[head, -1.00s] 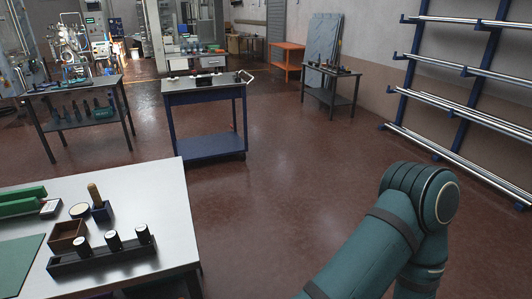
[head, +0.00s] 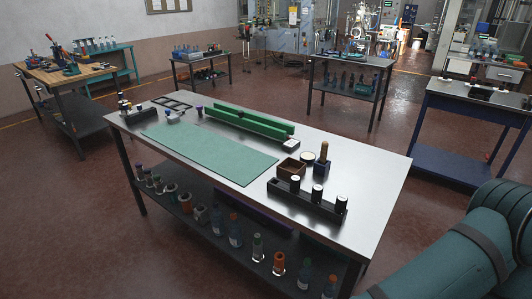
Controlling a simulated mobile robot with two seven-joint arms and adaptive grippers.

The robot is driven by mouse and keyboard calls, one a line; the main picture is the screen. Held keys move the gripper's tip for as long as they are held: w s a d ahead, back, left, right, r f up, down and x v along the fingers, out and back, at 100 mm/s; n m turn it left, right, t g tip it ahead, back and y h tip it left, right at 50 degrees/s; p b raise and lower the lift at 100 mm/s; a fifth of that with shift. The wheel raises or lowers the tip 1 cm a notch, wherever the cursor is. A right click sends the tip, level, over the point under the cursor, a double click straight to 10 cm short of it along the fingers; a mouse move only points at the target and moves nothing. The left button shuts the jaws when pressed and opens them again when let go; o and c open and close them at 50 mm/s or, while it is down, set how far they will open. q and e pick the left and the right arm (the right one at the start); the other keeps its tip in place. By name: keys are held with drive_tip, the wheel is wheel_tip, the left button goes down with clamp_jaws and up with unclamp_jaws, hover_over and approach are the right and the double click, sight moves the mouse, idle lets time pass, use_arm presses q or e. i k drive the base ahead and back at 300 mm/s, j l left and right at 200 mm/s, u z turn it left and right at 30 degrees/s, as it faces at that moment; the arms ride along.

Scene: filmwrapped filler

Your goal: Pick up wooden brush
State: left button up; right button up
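A wooden handle (head: 324,151), which may be the wooden brush, stands upright in a small dark blue holder (head: 321,168) at the right part of the steel-topped table (head: 375,180). Its lower end is hidden in the holder. A small brown open wooden box (head: 291,168) stands just left of it. A dark rack (head: 306,199) with black, white-topped pieces stands in front. Neither gripper is in view. Only a teal link of my arm shows at the lower right.
A green mat (head: 209,151) and long green bars (head: 245,129) lie on the table. Its lower shelf holds several bottles and jars. A blue trolley (head: 445,165) stands at the right and a wooden workbench (head: 65,75) at the far left. Open floor surrounds the table.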

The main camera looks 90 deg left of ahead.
sight(325, 145)
drive_tip(key=u, duration=1.6)
